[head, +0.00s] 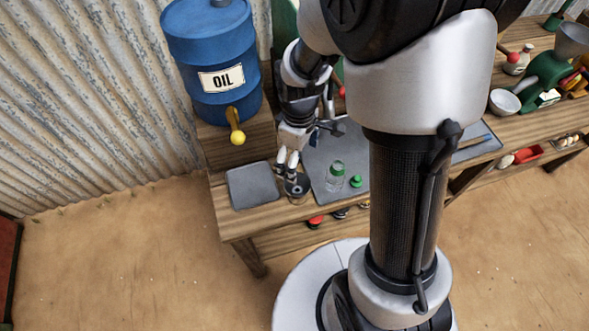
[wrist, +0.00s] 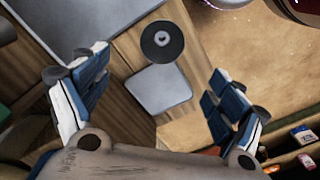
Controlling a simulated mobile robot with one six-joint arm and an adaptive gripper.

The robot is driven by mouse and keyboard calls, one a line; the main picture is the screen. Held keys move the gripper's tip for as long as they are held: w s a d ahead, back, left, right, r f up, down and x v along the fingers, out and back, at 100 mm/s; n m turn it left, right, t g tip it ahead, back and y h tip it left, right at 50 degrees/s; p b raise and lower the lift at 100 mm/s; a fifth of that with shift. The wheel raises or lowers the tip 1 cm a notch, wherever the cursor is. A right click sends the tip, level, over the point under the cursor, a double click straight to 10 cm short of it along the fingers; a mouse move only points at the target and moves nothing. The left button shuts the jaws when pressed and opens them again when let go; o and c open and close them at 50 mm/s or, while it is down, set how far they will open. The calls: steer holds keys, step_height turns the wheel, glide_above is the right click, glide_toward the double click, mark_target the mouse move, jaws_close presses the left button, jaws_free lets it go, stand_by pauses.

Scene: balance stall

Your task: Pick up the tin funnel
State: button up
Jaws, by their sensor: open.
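A dark grey round piece (head: 297,187), which looks like the tin funnel, stands on the wooden bench between a small grey pad and a larger grey mat. In the wrist view it is a dark disc (wrist: 162,41) with a small lighter centre, seen end-on, above the middle of the picture. My gripper (head: 288,161) is just above and behind it in the head view, pointing down. In the wrist view my gripper (wrist: 152,75) has its fingers wide apart, with nothing between them. The fingertips partly overlap the funnel's far side in the head view; I cannot tell the exact gap.
The small grey pad (head: 252,186) lies at the bench's left end. A clear bottle with a green top (head: 335,177) and a green cap (head: 356,182) are right of the funnel, on the grey mat (head: 318,160). A blue oil drum (head: 213,60) stands behind left.

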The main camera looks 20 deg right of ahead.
steer(key=b, duration=0.2)
glide_above(297, 189)
steer(key=w, duration=0.2)
steer(key=f, duration=0.8)
steer(key=shift+d+f, duration=0.25)
steer(key=shift+d, duration=0.05)
steer(key=f+b, duration=0.1)
steer(key=f, duration=0.2)
steer(key=f+b, duration=0.1)
steer(key=f, duration=0.1)
steer(key=shift+a+f+b, duration=0.15)
steer(key=shift+a+b, duration=0.1)
steer(key=shift+b, duration=0.1)
steer(key=shift+c, duration=0.5)
steer(key=c, duration=0.9)
